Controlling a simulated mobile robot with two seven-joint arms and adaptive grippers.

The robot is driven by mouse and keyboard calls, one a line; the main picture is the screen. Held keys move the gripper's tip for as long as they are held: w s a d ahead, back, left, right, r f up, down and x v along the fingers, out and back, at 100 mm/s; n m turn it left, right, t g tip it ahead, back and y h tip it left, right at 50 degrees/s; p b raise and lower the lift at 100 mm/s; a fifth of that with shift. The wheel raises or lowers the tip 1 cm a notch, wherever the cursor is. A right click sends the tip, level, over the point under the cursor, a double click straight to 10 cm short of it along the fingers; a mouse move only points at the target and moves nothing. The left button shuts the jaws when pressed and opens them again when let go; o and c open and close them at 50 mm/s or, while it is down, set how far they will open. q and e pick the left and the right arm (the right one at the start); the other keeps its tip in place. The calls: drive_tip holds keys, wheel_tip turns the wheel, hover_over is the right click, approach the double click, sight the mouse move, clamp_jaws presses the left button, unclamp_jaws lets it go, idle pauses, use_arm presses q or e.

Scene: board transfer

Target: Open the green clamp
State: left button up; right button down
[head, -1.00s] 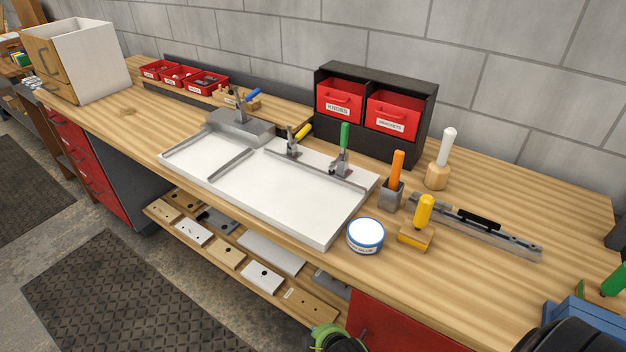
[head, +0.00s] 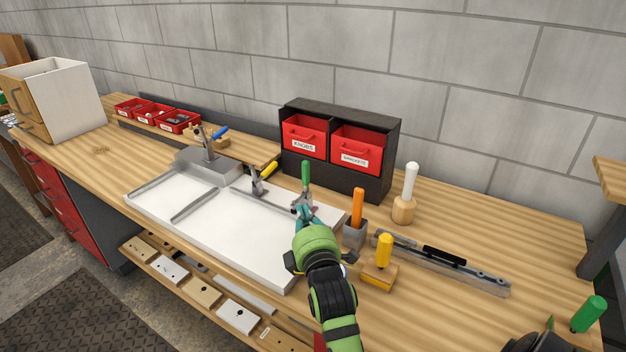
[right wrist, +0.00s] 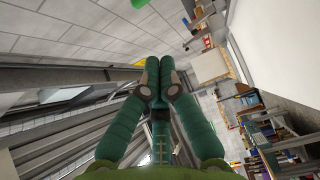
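The green clamp (head: 306,174) stands at the back right of the white board (head: 215,220), its green handle pointing up. Its metal lower part is partly hidden by my gripper. My right gripper (head: 302,209) reaches in from the front, with its fingertips just below the green handle. In the right wrist view its fingertips (right wrist: 159,63) are together with nothing seen between them, and a green piece, likely the handle, shows at the top edge (right wrist: 139,3). Whether the fingers touch the clamp cannot be told. My left gripper is not in view.
The yellow-handled clamp (head: 264,174) stands to the left, the blue-handled one (head: 213,138) farther left. An orange-handled tool in a grey holder (head: 355,232) is close on the right. A black rack (head: 345,185) with red bins stands behind.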

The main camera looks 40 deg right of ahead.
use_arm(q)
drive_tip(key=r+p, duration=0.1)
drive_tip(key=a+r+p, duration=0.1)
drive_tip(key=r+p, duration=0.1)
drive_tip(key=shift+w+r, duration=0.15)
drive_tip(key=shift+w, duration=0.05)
use_arm(e)
drive_tip(key=d+x, duration=0.1)
drive_tip(key=x, duration=1.1)
drive_tip(key=shift+d, duration=0.5)
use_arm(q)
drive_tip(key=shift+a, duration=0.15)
use_arm(e)
drive_tip(key=shift+s+a, duration=0.1)
drive_tip(key=shift+s, duration=0.05)
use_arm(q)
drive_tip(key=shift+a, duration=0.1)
